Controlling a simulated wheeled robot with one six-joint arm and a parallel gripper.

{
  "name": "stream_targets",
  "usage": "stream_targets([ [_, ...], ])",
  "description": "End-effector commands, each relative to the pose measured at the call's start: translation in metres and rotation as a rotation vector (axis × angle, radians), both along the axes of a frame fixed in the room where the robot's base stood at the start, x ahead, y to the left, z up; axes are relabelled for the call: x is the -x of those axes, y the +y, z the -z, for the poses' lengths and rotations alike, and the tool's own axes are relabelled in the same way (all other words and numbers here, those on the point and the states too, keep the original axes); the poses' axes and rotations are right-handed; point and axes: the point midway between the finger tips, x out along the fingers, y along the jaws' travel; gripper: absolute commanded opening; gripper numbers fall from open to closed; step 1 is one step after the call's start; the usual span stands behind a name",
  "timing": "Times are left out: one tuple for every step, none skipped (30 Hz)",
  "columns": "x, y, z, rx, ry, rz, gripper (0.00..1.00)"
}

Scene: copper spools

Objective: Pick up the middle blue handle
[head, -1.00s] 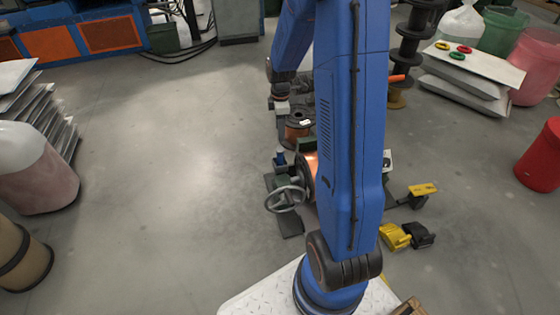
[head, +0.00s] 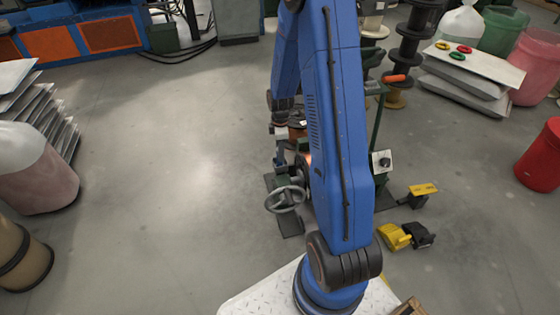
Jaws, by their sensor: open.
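My gripper (head: 280,150) hangs fingers down at the end of my blue arm, left of the arm's large link in the head view. It is over the small green machine with a grey handwheel (head: 286,199). A small blue handle (head: 280,162) stands upright on this machine, right at my fingertips and mostly covered by them. The jaws are open. I cannot tell whether the handle is between the fingers or just beneath them. No other blue handle can be made out; my arm hides part of the machine.
An orange-gripped lever (head: 394,78) and a control box (head: 382,161) stand right of my arm. Yellow and black pedals (head: 395,236) lie on the floor. Dark stacked spools (head: 413,45) stand behind.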

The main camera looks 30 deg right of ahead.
Motion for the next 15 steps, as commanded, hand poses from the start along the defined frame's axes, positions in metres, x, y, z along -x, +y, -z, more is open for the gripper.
stream_targets([
  [0.000,0.000,0.008,-0.001,0.003,0.000,0.44],
  [0.000,0.000,0.012,-0.001,0.003,0.000,0.44],
  [0.000,0.000,0.017,-0.001,0.004,0.000,0.44],
  [0.000,0.000,0.021,-0.001,0.003,0.000,0.44],
  [0.000,0.000,0.025,-0.001,0.003,0.000,0.44],
  [0.000,0.000,0.029,-0.001,0.003,0.000,0.44],
  [0.000,0.000,0.031,-0.001,0.003,0.000,0.44],
  [-0.001,0.000,0.033,-0.001,0.002,0.000,0.44],
  [-0.001,0.000,0.035,0.000,0.001,0.000,0.44],
  [-0.001,0.000,0.036,0.000,0.001,0.000,0.44],
  [-0.001,0.000,0.036,0.000,0.001,0.000,0.44],
  [-0.001,0.000,0.036,0.000,0.000,0.000,0.44],
  [-0.001,0.000,0.036,0.000,0.000,0.000,0.44],
  [-0.001,0.000,0.036,0.000,0.000,0.000,0.44],
  [-0.001,0.000,0.035,0.000,0.000,0.000,0.44],
])
